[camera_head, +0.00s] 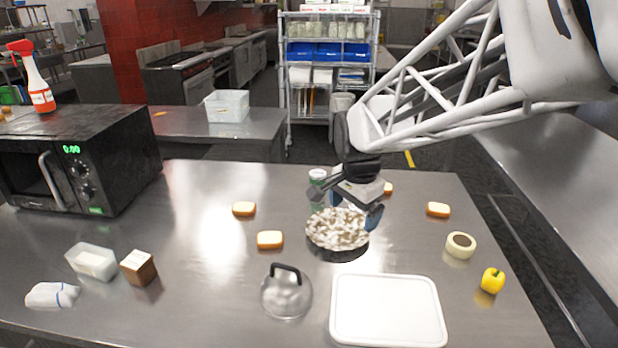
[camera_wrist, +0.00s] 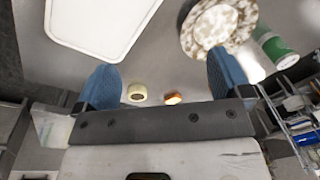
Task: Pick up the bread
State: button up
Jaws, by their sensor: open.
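Several small bread pieces with orange-brown crusts and pale tops lie on the steel table. One bread (camera_head: 243,209) is left of centre, another bread (camera_head: 269,240) is nearer the front, and a third bread (camera_head: 437,209) is at the right. One more piece (camera_head: 388,187) shows partly, just right of my gripper (camera_head: 345,204). In the wrist view, one bread (camera_wrist: 173,98) appears between the blue fingers (camera_wrist: 164,82), some distance off.
A white tray (camera_head: 387,311), pot lid (camera_head: 286,294), tape-like ring (camera_head: 460,245) and yellow pepper (camera_head: 492,280) occupy the front and right. A green-and-white can (camera_head: 317,177) stands behind the pan. A microwave (camera_head: 75,160), clear box (camera_head: 91,262) and brown block (camera_head: 139,267) are left.

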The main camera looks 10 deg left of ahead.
jog(key=w+a+f+m, duration=0.2)
jog(key=w+a+f, duration=0.15)
jog(key=a, duration=0.25)
jog(key=w+a+f+m, duration=0.2)
jog(key=w+a+f, duration=0.1)
jog(key=w+a, duration=0.25)
jog(key=m+g, duration=0.1)
jog(key=m, duration=0.2)
send_over(268, 237)
notch_tip(268, 237, down, 7)
jog(key=shift+d+f, duration=0.15)
jog(key=shift+f, duration=0.05)
jog(key=shift+f, duration=1.3)
jog(key=shift+f, duration=0.1)
jog(key=shift+f, duration=2.5)
